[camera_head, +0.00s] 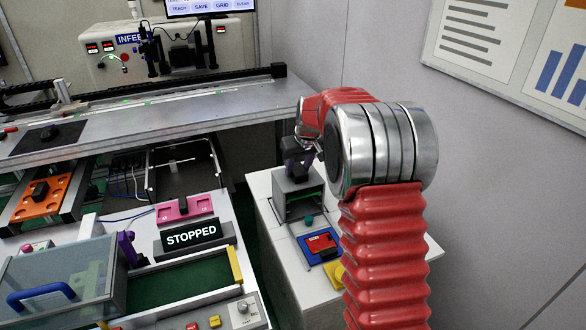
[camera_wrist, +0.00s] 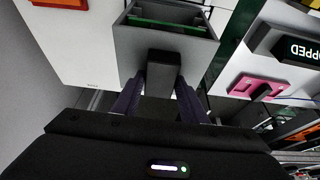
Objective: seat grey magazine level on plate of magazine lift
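The grey magazine (camera_head: 297,188) is a box with an open front and a black handle on top. It appears to stand on the white bench at centre right. In the wrist view the magazine (camera_wrist: 190,58) shows green boards inside its opening. My gripper (camera_head: 299,163) is above it. In the wrist view the purple fingers of my gripper (camera_wrist: 162,82) lie against both sides of the black handle (camera_wrist: 164,70). Whether the magazine's underside touches the bench is hidden. I cannot clearly identify the lift plate; a dark open-topped bay (camera_head: 182,172) with a rail lies to the left.
A STOPPED sign (camera_head: 192,238) and a pink part (camera_head: 186,208) stand left of the bench. A blue tray (camera_head: 320,246) with a red part lies in front of the magazine. An orange plate (camera_head: 40,198) is at far left. The INFEED machine and conveyor (camera_head: 190,108) are behind.

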